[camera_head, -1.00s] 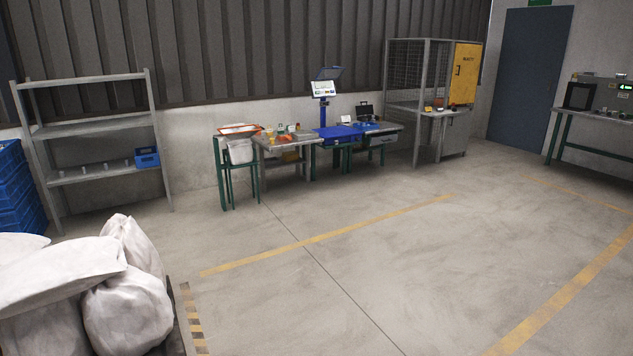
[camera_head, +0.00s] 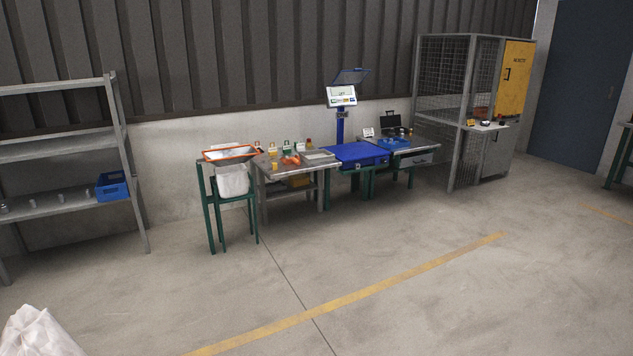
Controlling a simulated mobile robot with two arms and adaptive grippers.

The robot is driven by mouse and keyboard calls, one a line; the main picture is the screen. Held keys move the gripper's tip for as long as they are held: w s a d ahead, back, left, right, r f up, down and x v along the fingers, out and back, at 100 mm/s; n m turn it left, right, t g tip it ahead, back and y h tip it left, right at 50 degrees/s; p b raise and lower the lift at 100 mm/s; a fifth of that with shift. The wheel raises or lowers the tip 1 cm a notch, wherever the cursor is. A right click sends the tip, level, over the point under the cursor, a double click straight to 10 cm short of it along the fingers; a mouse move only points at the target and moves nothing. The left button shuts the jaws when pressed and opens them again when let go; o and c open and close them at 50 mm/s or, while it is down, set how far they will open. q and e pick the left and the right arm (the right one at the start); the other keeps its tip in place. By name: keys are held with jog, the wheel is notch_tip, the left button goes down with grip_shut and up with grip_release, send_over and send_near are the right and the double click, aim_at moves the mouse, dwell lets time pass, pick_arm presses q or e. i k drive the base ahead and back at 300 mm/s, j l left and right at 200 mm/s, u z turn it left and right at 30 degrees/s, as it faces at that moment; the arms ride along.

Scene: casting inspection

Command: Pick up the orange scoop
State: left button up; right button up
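A small orange object (camera_head: 291,160), which looks like the orange scoop, lies on the grey metal table (camera_head: 268,177) against the back wall. It is too far away to make out its exact shape. Several small bottles or jars (camera_head: 287,146) stand behind it, and a grey tray (camera_head: 319,155) is to its right. Neither of my grippers is in view.
An orange-rimmed tray (camera_head: 228,154) on a green stand is left of the table. A blue bench scale (camera_head: 362,153) is to its right, then a wire cage (camera_head: 446,73). A shelf (camera_head: 60,152) stands left, a white sack (camera_head: 36,335) lower left. The floor (camera_head: 400,310) ahead is clear.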

aim_at(295, 160)
jog(key=i, duration=5.05)
